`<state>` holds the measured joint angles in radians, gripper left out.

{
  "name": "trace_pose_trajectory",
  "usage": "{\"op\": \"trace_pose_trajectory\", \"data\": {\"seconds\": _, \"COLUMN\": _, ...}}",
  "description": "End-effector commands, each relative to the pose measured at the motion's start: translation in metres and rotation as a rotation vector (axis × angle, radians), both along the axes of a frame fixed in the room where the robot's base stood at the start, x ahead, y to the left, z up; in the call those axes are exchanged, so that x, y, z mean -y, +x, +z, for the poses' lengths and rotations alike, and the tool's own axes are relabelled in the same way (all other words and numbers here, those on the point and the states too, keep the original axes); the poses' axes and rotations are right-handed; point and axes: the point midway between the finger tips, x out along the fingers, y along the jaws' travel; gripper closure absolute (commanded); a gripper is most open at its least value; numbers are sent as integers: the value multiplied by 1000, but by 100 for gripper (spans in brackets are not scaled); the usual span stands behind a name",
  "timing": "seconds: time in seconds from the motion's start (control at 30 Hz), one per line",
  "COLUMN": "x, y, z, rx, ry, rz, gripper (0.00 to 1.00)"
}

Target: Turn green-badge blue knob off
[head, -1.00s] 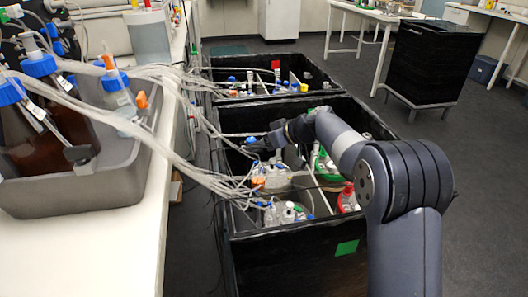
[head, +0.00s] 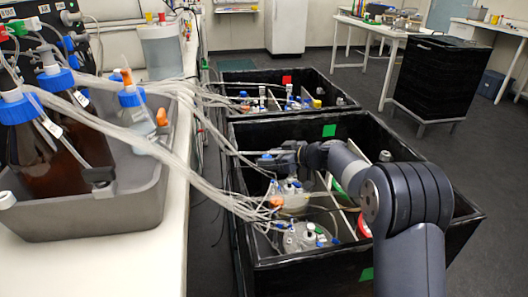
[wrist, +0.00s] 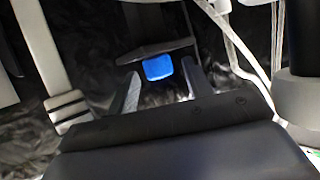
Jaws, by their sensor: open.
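A blue knob (wrist: 159,68) shows in the wrist view, beside a dark bar. My gripper (wrist: 161,88) is open, with one finger to the left and one to the right, just short of the knob in the picture. I cannot tell how deep the knob lies between them. In the head view my gripper (head: 275,160) is low inside the near black box (head: 470,216), with a small patch of blue (head: 265,156) at its end. A green badge (head: 329,131) is on the box's far wall and another green badge (head: 367,274) on its near side.
Pale tubes (head: 180,150) run from brown bottles (head: 45,150) in a grey tray (head: 100,215) into the box. Several vessels (head: 305,235) stand close below my arm. A far black box (head: 350,100) carries a red badge (head: 287,80).

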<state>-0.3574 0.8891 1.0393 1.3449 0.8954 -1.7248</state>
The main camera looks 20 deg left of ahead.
Motion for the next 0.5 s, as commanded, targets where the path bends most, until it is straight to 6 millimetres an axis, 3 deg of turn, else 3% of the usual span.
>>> {"op": "trace_pose_trajectory", "data": {"seconds": 0.33, "x": -1, "y": 0, "z": -2, "rx": 1, "ry": 0, "rz": 0, "gripper": 52}}
{"op": "trace_pose_trajectory", "data": {"seconds": 0.5, "x": -1, "y": 0, "z": -2, "rx": 0, "ry": 0, "rz": 0, "gripper": 66}}
